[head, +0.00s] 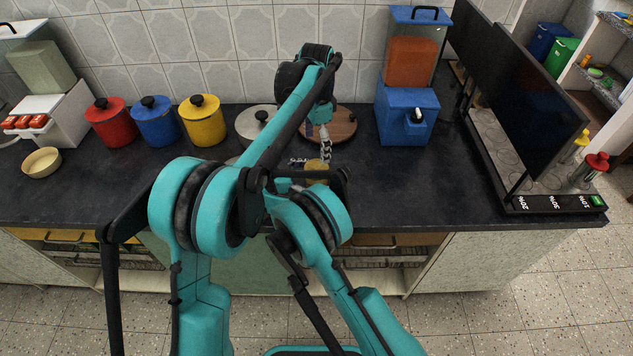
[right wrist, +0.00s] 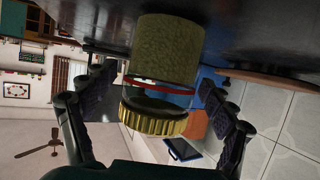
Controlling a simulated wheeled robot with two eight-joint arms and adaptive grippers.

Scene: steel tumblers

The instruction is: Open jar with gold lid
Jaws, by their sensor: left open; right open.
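The jar shows in the right wrist view with an olive-green body (right wrist: 168,50), a red band and a ribbed gold lid (right wrist: 153,120). It appears upside down there, its base toward the dark counter. In the head view only its gold top (head: 317,168) shows, partly hidden by my arms. My right gripper (right wrist: 160,90) is open, with a dark finger on each side of the jar around lid height; I see a gap on both sides. My left gripper (head: 318,136) is open and hangs just behind the jar, near a round wooden board (head: 341,125).
Red (head: 111,124), blue (head: 156,124) and yellow (head: 202,123) canisters and a steel pot (head: 252,119) stand on the left. A blue dispenser (head: 405,118) stands at the back right. The dark counter (head: 425,178) is clear to the front right.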

